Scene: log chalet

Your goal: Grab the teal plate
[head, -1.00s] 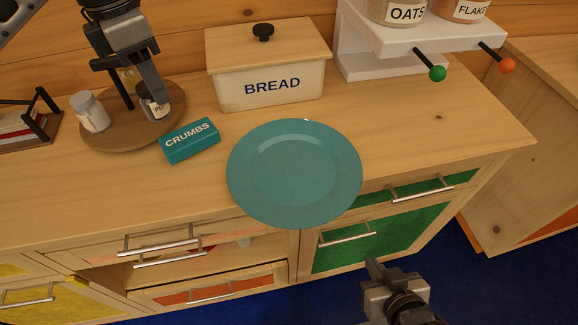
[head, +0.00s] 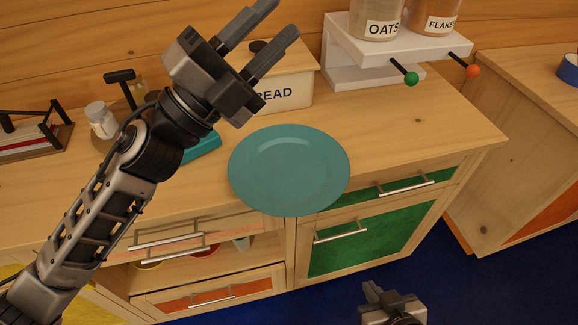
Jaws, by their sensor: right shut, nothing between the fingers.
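The teal plate (head: 289,170) lies on the wooden counter, its near rim reaching over the front edge in the picture. Neither gripper touches it. My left gripper (head: 282,20) is above the counter, in front of the bread bin in the picture, with its two fingers apart and nothing between them. It is up and to the left of the plate. My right gripper (head: 374,287) is low at the bottom of the picture, in front of the cabinet and below the plate. It is shut and empty.
A white shelf (head: 350,62) with jars stands behind. The counter (head: 420,135) right of the plate is clear. Drawer handles (head: 340,232) stick out below.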

